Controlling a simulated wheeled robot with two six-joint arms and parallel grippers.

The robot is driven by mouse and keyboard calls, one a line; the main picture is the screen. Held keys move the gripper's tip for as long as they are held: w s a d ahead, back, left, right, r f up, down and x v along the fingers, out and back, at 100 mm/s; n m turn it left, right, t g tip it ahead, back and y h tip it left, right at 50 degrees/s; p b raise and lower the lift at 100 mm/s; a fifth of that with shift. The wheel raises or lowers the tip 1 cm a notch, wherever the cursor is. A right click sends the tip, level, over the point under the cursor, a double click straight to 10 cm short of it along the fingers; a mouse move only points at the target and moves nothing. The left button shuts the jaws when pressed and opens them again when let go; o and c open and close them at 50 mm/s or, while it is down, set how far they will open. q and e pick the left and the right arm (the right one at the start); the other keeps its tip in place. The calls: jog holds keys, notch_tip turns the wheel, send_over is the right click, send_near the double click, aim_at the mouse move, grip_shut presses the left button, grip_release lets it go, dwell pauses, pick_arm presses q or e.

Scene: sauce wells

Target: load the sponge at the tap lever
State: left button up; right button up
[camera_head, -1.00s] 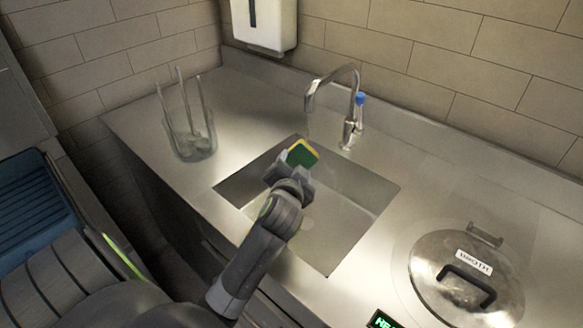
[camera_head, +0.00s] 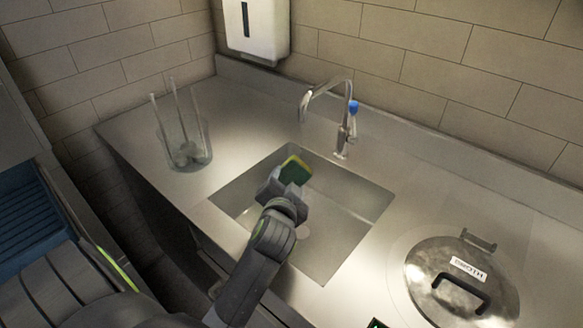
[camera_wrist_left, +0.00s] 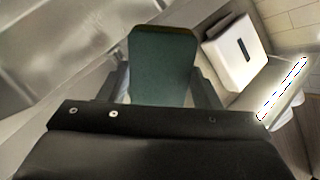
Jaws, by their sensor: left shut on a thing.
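A green and yellow sponge (camera_head: 295,171) is held over the sink (camera_head: 345,215) by my left gripper (camera_head: 284,184), which is shut on it. In the left wrist view the sponge (camera_wrist_left: 162,62) shows its dark green face between the two fingers (camera_wrist_left: 160,88). The chrome tap (camera_head: 330,98) stands behind the sink with its spout curving out over the back of the basin. Its blue-tipped lever (camera_head: 353,107) is on the right side of the tap. The sponge is below and in front of the spout, apart from the lever. My right gripper is not in view.
A glass container with thin sticks (camera_head: 186,145) stands left of the sink. A white dispenser (camera_head: 257,28) hangs on the tiled wall.

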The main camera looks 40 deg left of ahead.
pick_arm(q)
jog(key=shift+f+p+v, duration=0.15)
jog(key=shift+f+v, duration=0.05)
jog(key=shift+v, duration=0.65)
jog(key=shift+f+p+v, duration=0.1)
jog(key=shift+f+v, duration=0.1)
jog(key=shift+v, duration=0.6)
jog(key=shift+f+p+v, duration=0.15)
jog(key=shift+v, duration=0.7)
jog(key=shift+s, duration=0.15)
